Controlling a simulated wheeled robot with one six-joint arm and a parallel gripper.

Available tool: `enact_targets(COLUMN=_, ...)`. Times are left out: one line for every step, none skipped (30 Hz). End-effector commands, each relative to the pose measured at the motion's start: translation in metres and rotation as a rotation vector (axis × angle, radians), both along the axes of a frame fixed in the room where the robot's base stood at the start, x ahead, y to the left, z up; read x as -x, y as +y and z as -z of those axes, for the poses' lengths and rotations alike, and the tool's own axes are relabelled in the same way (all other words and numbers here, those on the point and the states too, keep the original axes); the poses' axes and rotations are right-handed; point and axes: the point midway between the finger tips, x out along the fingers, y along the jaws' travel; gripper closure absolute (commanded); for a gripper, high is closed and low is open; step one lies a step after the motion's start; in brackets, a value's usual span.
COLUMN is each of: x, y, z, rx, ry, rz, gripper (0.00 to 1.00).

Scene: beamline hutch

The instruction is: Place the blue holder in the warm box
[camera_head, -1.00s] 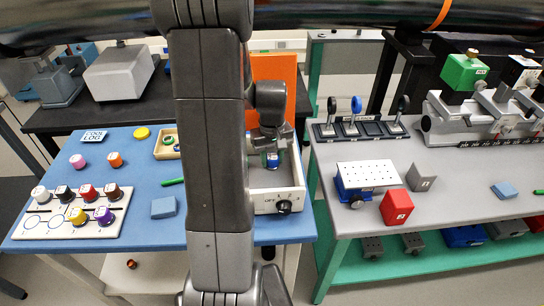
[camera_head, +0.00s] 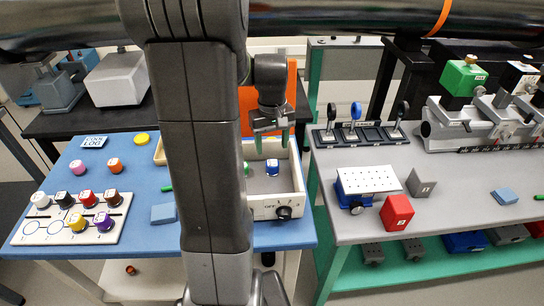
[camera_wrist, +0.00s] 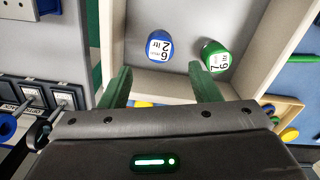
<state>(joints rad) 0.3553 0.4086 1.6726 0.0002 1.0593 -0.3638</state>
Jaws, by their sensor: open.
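The blue holder (camera_head: 272,167) stands inside the warm box (camera_head: 296,176), a pale open box with an orange lid raised at the back and an OFF dial on its front. In the wrist view the blue holder (camera_wrist: 160,46) has a white label on top and stands on the box floor beside a green holder (camera_wrist: 215,56). My gripper (camera_head: 271,140) is above the box, its green fingers apart and empty. In the wrist view my gripper (camera_wrist: 160,88) shows a clear gap between its fingers and the blue holder.
On the blue table, a white rack (camera_head: 42,232) holds several coloured holders at the left. Pink and orange holders, a blue block (camera_head: 163,213) and a yellow disc (camera_head: 141,138) lie nearby. A grey bench (camera_head: 450,216) with optics stands close on the right.

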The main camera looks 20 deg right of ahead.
Motion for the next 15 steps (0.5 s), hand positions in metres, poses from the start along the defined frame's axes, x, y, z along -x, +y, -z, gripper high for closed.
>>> enact_targets(x=-0.001, y=0.0, z=-0.011, rx=0.002, ry=-0.005, rz=0.0, gripper=0.43)
enact_targets(x=0.0, y=0.0, z=-0.016, rx=0.002, ry=-0.005, rz=0.0, gripper=0.43)
enact_targets(x=0.0, y=0.0, z=-0.022, rx=0.001, ry=-0.003, rz=0.0, gripper=0.43)
enact_targets(x=-0.001, y=0.0, z=-0.026, rx=0.001, ry=-0.003, rz=0.0, gripper=0.43)
enact_targets(x=-0.001, y=0.0, z=-0.029, rx=0.001, ry=-0.003, rz=0.0, gripper=0.43)
enact_targets(x=0.0, y=0.0, z=-0.033, rx=0.001, ry=-0.002, rz=0.0, gripper=0.43)
enact_targets(x=0.0, y=0.0, z=-0.036, rx=0.001, ry=-0.002, rz=0.0, gripper=0.43)
enact_targets(x=0.0, y=0.0, z=-0.038, rx=0.001, ry=-0.002, rz=0.0, gripper=0.43)
enact_targets(x=0.0, y=0.0, z=-0.04, rx=0.0, ry=-0.001, rz=0.0, gripper=0.43)
enact_targets(x=0.0, y=0.0, z=-0.041, rx=0.0, ry=0.0, rz=0.0, gripper=0.43)
enact_targets(x=0.0, y=0.0, z=-0.041, rx=0.0, ry=0.0, rz=0.0, gripper=0.43)
enact_targets(x=0.0, y=0.0, z=-0.042, rx=0.0, ry=0.0, rz=0.0, gripper=0.43)
enact_targets(x=0.0, y=0.0, z=-0.042, rx=0.0, ry=0.0, rz=0.0, gripper=0.43)
enact_targets(x=0.0, y=0.0, z=-0.042, rx=0.0, ry=0.001, rz=0.0, gripper=0.43)
enact_targets(x=0.0, y=0.0, z=-0.042, rx=0.0, ry=0.001, rz=0.0, gripper=0.43)
